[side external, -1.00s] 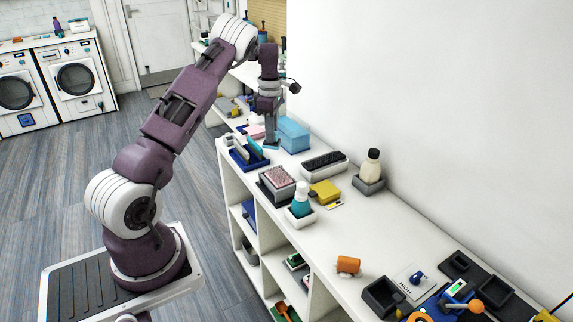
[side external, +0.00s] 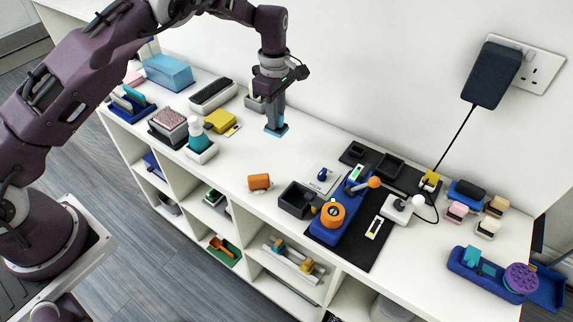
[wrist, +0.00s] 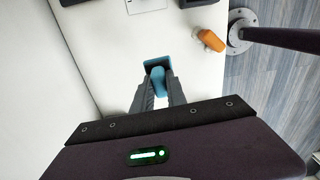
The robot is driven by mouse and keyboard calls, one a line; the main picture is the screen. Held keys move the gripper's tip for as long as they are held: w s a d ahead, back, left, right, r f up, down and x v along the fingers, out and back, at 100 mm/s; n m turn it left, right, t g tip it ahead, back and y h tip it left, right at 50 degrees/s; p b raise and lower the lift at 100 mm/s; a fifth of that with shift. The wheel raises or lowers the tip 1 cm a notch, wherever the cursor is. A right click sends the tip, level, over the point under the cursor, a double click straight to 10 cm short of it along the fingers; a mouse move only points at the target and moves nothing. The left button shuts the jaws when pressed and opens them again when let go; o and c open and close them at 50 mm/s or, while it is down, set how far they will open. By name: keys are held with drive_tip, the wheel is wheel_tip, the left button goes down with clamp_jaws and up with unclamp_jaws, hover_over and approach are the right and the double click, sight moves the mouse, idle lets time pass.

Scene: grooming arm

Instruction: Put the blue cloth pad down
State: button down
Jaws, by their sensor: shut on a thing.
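The blue cloth pad (side external: 276,129) is a small flat teal-blue piece with a raised grip, at the tips of my gripper (side external: 275,122). My gripper points down and is shut on the pad's grip. The pad is over the white counter, very near its surface; I cannot tell whether it touches. In the wrist view the pad (wrist: 153,65) shows between and beyond the two grey fingers of my gripper (wrist: 158,90), which partly hide it.
The counter (side external: 235,155) around the pad is bare. A yellow block (side external: 220,121) and a teal bottle (side external: 197,132) stand to the left. An orange piece (side external: 259,182) lies in front. A black mat (side external: 378,225) with trays is to the right. The wall is behind.

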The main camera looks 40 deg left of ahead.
drive_tip(key=shift+m, duration=0.4)
drive_tip(key=d+f, duration=0.1)
drive_tip(key=f, duration=0.2)
drive_tip(key=d+f, duration=0.1)
drive_tip(key=f, duration=0.3)
drive_tip(key=d+f, duration=0.1)
drive_tip(key=f, duration=0.2)
drive_tip(key=shift+s+d+f, duration=0.2)
drive_tip(key=shift+s+d, duration=0.1)
drive_tip(key=shift+d, duration=0.1)
drive_tip(key=shift+f, duration=0.15)
drive_tip(key=c, duration=1.3)
unclamp_jaws()
drive_tip(key=shift+c, duration=0.2)
